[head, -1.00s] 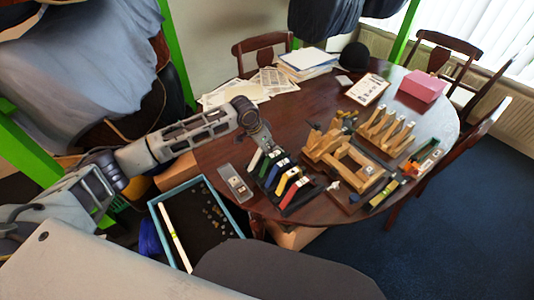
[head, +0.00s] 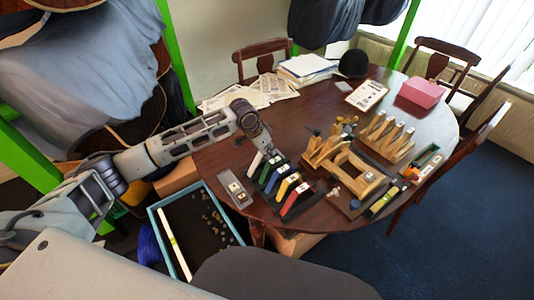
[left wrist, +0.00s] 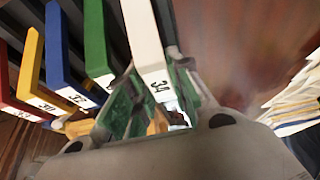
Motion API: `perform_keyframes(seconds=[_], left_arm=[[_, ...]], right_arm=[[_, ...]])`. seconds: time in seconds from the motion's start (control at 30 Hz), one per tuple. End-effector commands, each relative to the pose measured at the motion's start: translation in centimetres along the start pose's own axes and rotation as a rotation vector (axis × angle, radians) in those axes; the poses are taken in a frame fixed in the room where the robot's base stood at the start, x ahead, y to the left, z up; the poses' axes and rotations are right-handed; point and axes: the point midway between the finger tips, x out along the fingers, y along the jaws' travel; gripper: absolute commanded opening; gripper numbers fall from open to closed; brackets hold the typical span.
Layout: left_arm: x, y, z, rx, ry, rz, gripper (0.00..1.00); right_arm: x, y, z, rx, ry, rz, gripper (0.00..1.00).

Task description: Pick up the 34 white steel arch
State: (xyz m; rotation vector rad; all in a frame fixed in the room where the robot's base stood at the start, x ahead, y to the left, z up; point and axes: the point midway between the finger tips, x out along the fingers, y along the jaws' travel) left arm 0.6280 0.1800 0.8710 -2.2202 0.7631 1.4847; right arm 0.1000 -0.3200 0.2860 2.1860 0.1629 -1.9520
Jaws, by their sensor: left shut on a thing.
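The white steel arch (left wrist: 143,38), marked 34, shows in the left wrist view between the fingers of my left gripper (left wrist: 158,105). The gripper is shut on it near its labelled end. In the head view the white arch (head: 256,161) is at the left end of the row of coloured arches, and my left gripper (head: 262,150) is over it, its fingers mostly hidden. The arch still appears in line with the rack. I cannot tell whether it is lifted. My right gripper is not in view.
Green (left wrist: 97,40), blue (left wrist: 60,50), yellow (left wrist: 32,60) and red arches stand beside the white one. A wooden jig (head: 350,170) is to the right. Papers (head: 262,88) lie behind my arm. A blue-rimmed box (head: 152,213) stands below the table's near left edge.

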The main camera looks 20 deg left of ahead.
Motion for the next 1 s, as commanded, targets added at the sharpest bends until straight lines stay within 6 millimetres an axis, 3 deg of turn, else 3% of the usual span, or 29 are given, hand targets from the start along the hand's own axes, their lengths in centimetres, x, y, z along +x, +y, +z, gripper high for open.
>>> perform_keyframes(seconds=[0.5, 0.7, 1.0], left_arm=[[-6.7, 0.0, -2.9, 0.001, 0.003, 0.000, 0.00], [-7.9, 0.0, -3.4, -0.001, 0.002, 0.000, 0.00], [-8.1, 0.0, -3.4, 0.000, 0.002, 0.001, 0.00]], right_arm=[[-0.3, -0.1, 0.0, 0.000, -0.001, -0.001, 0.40], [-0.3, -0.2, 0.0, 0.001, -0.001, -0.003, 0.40], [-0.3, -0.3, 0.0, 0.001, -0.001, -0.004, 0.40]])
